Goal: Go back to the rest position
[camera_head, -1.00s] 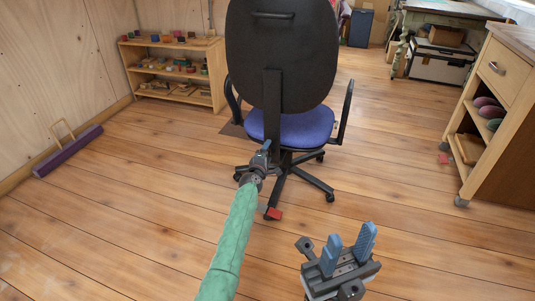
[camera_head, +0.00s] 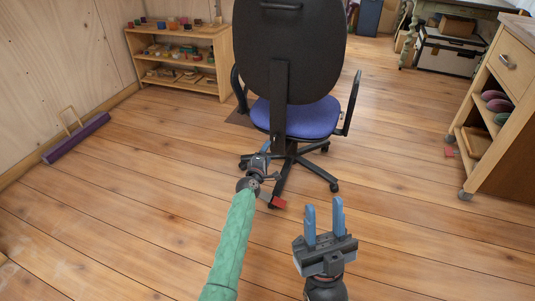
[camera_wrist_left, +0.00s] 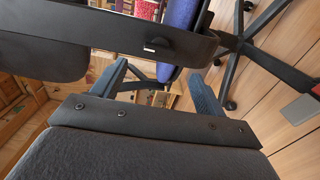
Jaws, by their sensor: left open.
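My left gripper (camera_head: 264,153), on the green-sleeved arm, is low in front of the office chair, near its wheeled base. It is open in the left wrist view (camera_wrist_left: 160,88), with its two blue fingers apart and nothing visible held between them. My right gripper (camera_head: 324,219) is at the lower middle right, above bare floor. Its two blue fingers point up, apart and empty.
The black office chair (camera_head: 288,50) with a blue seat (camera_head: 298,117) stands close ahead. Its dark parts cross the left wrist view (camera_wrist_left: 130,30). A low shelf (camera_head: 180,58) is at the left, a wooden cabinet (camera_head: 515,60) at the right.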

